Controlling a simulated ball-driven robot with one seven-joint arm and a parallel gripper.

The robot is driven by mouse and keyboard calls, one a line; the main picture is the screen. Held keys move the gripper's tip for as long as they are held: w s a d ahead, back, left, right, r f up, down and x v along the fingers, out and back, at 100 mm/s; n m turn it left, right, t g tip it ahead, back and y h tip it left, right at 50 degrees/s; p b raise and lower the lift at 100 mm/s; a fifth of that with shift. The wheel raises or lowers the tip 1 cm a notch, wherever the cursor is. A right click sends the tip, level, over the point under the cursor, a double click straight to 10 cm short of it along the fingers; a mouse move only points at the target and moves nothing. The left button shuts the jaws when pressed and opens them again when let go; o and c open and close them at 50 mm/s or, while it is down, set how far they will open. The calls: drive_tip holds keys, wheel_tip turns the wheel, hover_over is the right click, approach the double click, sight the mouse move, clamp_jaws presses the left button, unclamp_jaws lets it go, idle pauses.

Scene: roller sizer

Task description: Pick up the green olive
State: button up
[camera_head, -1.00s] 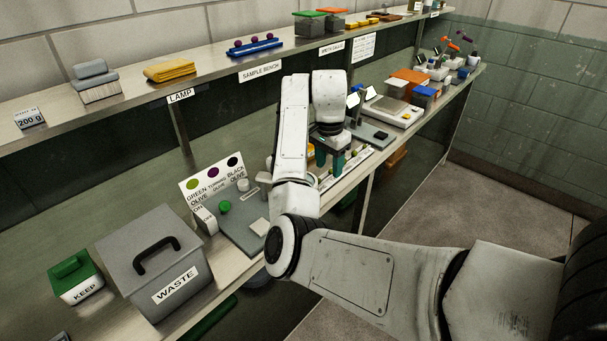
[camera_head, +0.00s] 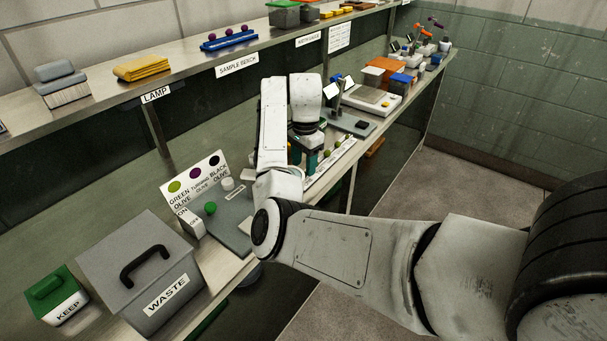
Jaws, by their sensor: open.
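My gripper (camera_head: 309,158) points down over the lower bench, its teal fingers partly hidden behind my own arm. The jaws are open. A small green olive (camera_head: 327,154) sits on a pale strip (camera_head: 335,163) just right of the fingers. More small olive-like balls (camera_head: 342,143) sit farther along that strip. They are too small to tell their colours surely. I see nothing held between the fingers, though the gap is not clear.
A grey waste bin (camera_head: 140,260) and a green-lidded keep box (camera_head: 52,293) stand at the front left. An olive colour card (camera_head: 195,180) stands behind a grey board (camera_head: 232,215). A scale (camera_head: 372,98) and boxes stand beyond. A shelf (camera_head: 190,75) runs above.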

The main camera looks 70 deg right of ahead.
drive_tip(key=shift+f, duration=1.3)
drive_tip(key=shift+c, duration=0.3)
drive_tip(key=c, duration=0.7)
